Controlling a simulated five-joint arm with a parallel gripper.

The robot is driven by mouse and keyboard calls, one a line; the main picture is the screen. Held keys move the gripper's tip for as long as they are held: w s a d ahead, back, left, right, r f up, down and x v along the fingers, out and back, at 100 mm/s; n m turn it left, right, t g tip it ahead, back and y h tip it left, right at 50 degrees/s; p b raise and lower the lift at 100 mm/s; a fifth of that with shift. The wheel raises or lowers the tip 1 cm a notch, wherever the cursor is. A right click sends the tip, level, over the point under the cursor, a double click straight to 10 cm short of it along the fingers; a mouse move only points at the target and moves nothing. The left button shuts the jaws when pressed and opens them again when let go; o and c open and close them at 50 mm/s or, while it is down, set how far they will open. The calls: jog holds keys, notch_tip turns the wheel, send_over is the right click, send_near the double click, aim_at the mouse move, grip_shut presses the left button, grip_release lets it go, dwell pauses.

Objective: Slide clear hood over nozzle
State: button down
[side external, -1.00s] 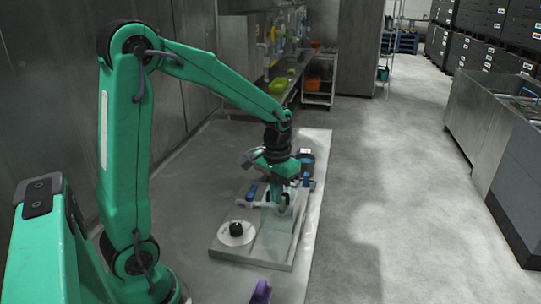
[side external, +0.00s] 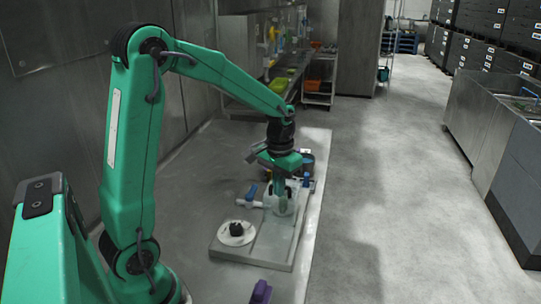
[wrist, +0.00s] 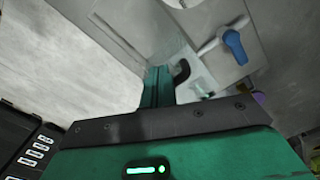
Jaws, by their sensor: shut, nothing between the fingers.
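In the side view my gripper (side external: 280,208) points down over the far part of a grey base plate (side external: 224,244). Its fingers are shut and hold nothing. A pale, see-through shape (side external: 291,204), which looks like the clear hood, shows around or behind the fingertips; I cannot tell whether they touch it. A black knob-like piece (side external: 236,229) sits on a white disc at the plate's near left; I cannot tell if it is the nozzle. In the wrist view a green finger (wrist: 155,88) shows, and a blue-handled valve (wrist: 236,46) on a white pipe is at upper right.
The blue-handled valve also shows in the side view (side external: 251,192), left of my gripper. A purple piece (side external: 261,291) lies at the near edge. Bare bench lies left of the plate.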

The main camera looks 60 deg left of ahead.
jog(key=shift+w+a, duration=0.65)
jog(key=shift+a, duration=0.05)
notch_tip(320, 180, up, 6)
jog(key=shift+s+d, duration=0.3)
jog(key=shift+d, duration=0.1)
dwell(0.4)
jog(key=shift+s+r, duration=0.1)
jog(key=s+d+r+m+t, duration=0.1)
jog(key=s+d+r+t, duration=0.1)
jog(key=s+d, duration=0.3)
jog(key=s+d+r+m+t, duration=0.2)
jog(key=s+d, duration=0.3)
jog(key=s, duration=0.5)
jog(key=shift+s+r+t, duration=0.35)
jog(key=shift+r+t, duration=0.1)
jog(key=shift+t, duration=0.35)
